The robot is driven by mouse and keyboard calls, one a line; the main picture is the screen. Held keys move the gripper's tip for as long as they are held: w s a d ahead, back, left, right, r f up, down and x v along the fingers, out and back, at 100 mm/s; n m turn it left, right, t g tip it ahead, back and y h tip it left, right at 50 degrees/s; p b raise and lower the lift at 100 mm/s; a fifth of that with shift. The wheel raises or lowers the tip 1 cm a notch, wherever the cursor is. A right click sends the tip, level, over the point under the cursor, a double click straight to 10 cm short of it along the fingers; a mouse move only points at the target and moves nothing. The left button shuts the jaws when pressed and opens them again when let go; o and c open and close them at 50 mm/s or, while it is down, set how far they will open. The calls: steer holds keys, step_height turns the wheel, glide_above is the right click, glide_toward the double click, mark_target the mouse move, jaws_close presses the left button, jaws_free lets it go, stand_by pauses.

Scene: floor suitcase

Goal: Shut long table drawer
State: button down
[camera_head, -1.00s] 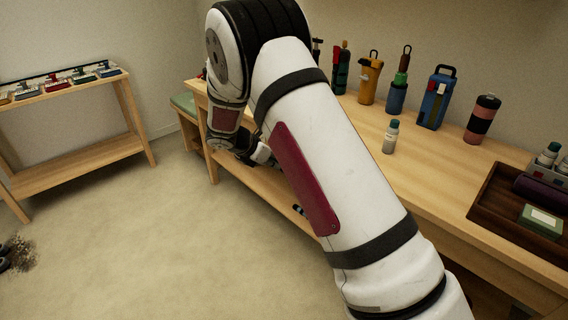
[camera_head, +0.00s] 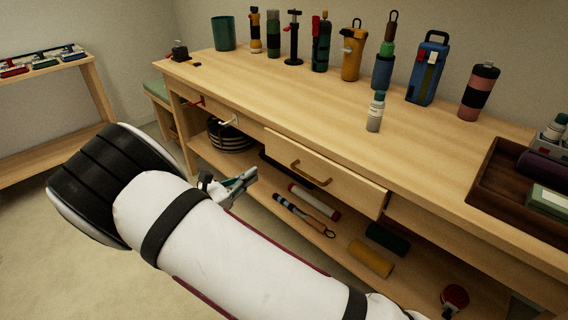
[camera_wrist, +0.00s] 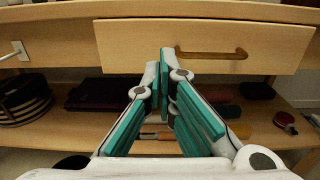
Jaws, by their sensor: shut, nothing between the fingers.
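The long table (camera_head: 290,97) has a wide wooden drawer (camera_head: 345,185) with a brown bar handle (camera_head: 310,177). Its right end stands a little out from the table front, so it looks partly open. My gripper (camera_head: 247,178) is in front of the table, left of and apart from the handle. In the wrist view, the drawer front (camera_wrist: 130,47) spans the top, with the handle (camera_wrist: 212,54) just right of my gripper's fingertips (camera_wrist: 166,58). The fingers are together and empty. Whether the tips touch the drawer front cannot be told.
Bottles and a dark tray (camera_head: 497,190) stand on top. Floor is free at left.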

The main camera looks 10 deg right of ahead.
mark_target(291, 150)
steer(key=b+x, duration=0.3)
steer(key=x, duration=1)
steer(key=shift+w+d+f, duration=0.1)
steer(key=shift+d, duration=0.05)
steer(key=shift+w+d+b, duration=0.15)
steer(key=shift+b, duration=0.15)
steer(key=shift+x, duration=2.3)
steer(key=shift+d, duration=0.1)
